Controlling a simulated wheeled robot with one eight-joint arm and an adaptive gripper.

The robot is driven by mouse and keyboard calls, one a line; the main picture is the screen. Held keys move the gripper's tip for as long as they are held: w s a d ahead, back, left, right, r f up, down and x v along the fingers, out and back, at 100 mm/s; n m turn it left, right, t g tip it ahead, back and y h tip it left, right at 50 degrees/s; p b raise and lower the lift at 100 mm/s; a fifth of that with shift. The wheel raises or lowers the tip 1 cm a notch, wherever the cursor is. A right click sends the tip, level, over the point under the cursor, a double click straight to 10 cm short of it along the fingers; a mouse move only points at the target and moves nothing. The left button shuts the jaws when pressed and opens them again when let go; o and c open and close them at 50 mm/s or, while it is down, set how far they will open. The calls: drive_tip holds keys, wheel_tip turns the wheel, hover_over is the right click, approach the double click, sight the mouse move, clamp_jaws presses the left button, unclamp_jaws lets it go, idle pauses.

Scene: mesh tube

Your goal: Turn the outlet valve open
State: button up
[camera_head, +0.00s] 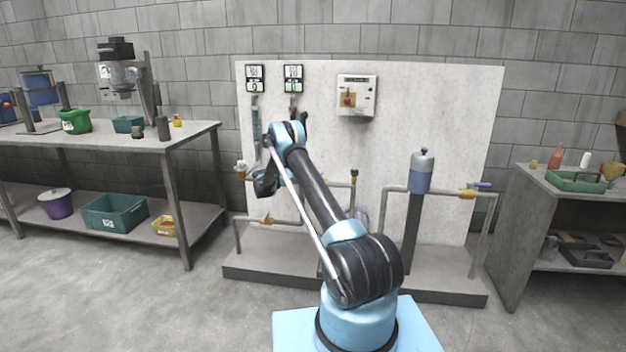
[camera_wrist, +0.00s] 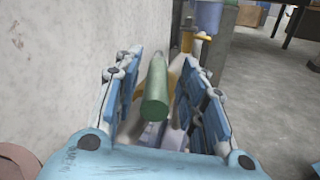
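In the wrist view, a green rounded handle (camera_wrist: 156,88) points towards the camera between the two fingers of my gripper (camera_wrist: 163,65). The fingers are apart, with gaps visible beside the handle; contact farther in cannot be made out. Whether this is the outlet valve's handle is not certain. In the head view, my gripper (camera_head: 265,184) is partly hidden by my arm, in front of the white panel, and the green handle does not show. A blue-handled valve (camera_head: 481,186) with a yellow body (camera_head: 467,194) sits on the right pipe, away from my gripper.
The white panel (camera_head: 420,110) stands close on the left in the wrist view. A blue-grey tank (camera_head: 421,172) stands right of my arm. An orange-handled fitting (camera_head: 266,219) sits on the low left pipe. Workbenches (camera_head: 190,133) flank the panel; the floor in front is clear.

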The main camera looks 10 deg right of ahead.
drive_tip(key=a, duration=0.9)
drive_tip(key=shift+s+a, duration=0.2)
drive_tip(key=shift+s, duration=0.25)
drive_tip(key=shift+f, duration=0.1)
